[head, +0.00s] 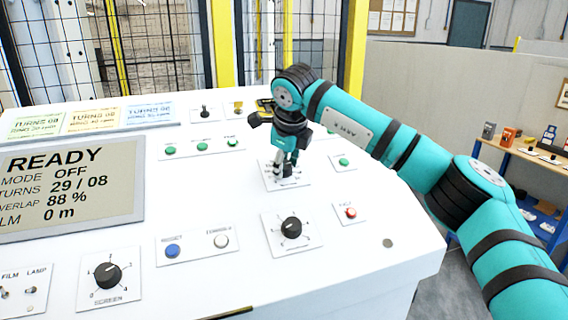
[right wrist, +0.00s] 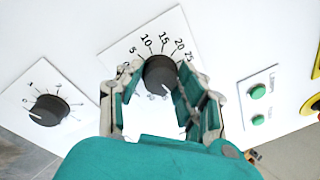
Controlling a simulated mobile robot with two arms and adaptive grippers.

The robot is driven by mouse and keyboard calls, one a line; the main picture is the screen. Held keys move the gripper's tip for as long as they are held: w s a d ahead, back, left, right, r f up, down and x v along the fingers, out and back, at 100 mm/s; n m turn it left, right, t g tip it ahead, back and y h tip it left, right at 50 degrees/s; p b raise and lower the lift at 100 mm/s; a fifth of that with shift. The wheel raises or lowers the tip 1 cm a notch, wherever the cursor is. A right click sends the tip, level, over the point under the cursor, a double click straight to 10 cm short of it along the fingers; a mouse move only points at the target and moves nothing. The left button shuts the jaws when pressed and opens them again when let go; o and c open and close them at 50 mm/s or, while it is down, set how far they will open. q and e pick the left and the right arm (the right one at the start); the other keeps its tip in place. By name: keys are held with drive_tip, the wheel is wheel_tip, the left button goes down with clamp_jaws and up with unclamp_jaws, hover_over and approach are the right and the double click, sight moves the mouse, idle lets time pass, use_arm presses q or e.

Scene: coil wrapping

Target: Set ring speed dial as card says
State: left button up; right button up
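The dial under my right gripper is a black knob (right wrist: 160,74) on a white plate, with 5, 10, 15, 20 and 25 legible around it in the right wrist view. I cannot read its pointer setting surely. My right gripper (head: 284,170) is over this dial in the head view. In the right wrist view its fingers (right wrist: 155,92) stand apart on either side of the knob; firm contact is not clear. Three cards, green (head: 36,126), yellow (head: 94,119) and blue (head: 150,113), stand at the console's back left. They read TURNS 08; their lower lines are blurred. My left gripper is out of view.
Another black dial (head: 291,227) is nearer on the console, beside a red button (head: 350,212). A SCREEN dial (head: 107,275) and blue button (head: 172,250) are further left. The display (head: 70,187) reads READY. Green buttons (head: 202,146) lie behind. A mesh fence rises beyond the console.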

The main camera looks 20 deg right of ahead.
drive_tip(key=o, duration=0.4)
drive_tip(key=v, duration=1.2)
